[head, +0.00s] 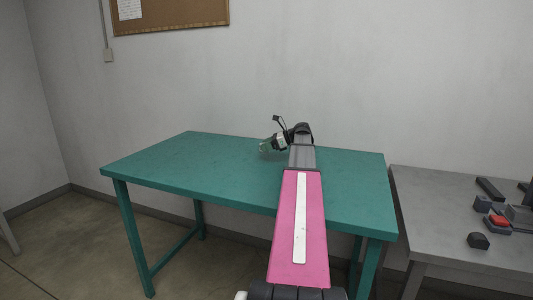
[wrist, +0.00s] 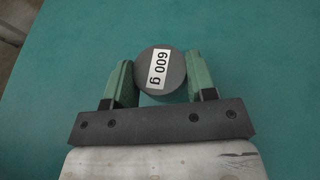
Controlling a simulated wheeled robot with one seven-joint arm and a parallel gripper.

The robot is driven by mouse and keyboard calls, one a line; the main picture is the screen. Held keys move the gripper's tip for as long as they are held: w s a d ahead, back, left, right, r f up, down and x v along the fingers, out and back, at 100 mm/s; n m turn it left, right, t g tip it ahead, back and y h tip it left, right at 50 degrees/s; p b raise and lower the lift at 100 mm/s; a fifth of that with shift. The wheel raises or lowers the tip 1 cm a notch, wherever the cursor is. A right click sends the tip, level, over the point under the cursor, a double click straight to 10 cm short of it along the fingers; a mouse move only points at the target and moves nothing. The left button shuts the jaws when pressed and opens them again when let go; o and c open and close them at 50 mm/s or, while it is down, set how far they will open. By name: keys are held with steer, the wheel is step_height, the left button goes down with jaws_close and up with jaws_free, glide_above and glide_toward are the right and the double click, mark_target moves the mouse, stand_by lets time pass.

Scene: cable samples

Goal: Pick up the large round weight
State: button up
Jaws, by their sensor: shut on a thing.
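In the head view my gripper (head: 268,146) is over the far part of the green table (head: 235,165), at the end of my arm. The weight cannot be made out in the head view. I cannot tell whether it touches the table top.
A grey table (head: 445,215) stands on the right, with several dark blocks and a red piece (head: 498,220) on it. The left and front parts of the green table are clear. A wall is close behind, with a cork board (head: 170,14).

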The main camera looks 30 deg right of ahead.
steer(key=s+a+r, duration=0.7)
steer(key=a, duration=0.1)
steer(key=shift+s+a, duration=0.35)
steer(key=shift+s, duration=0.05)
steer(key=shift+s+r, duration=0.1)
